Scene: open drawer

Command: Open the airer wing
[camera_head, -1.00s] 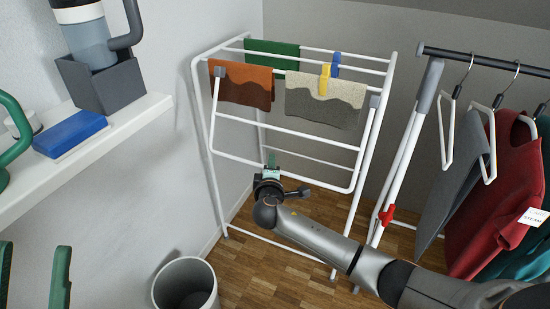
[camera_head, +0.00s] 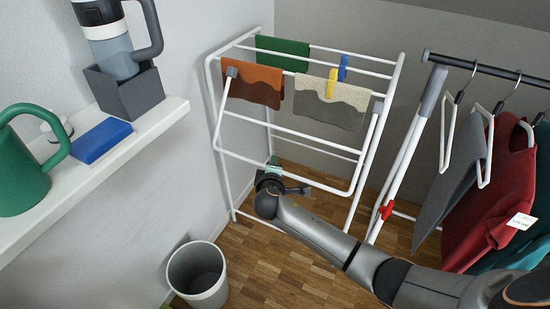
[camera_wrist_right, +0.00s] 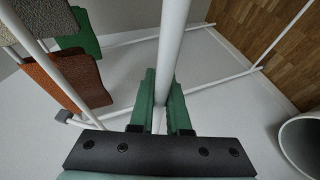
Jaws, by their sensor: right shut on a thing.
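The white airer (camera_head: 212,105) stands against the back wall with cloths over its upper rods. Its wing (camera_head: 323,184), a white tube frame with cross rods, hangs down the front from grey end joints near the top. My right gripper (camera_head: 273,164) is at the wing's low outer bar. In the right wrist view the green fingers (camera_wrist_right: 161,88) are shut around the white bar (camera_wrist_right: 172,50). In the head view my gripper body hides part of the bar. My left gripper is not in view.
A clothes rail (camera_head: 490,67) with hangers and a red garment (camera_head: 505,190) stands close on the right. A shelf (camera_head: 100,172) with a green jug (camera_head: 22,175) and blue box (camera_head: 101,140) is left. A grey bin (camera_head: 198,275) stands on the floor below.

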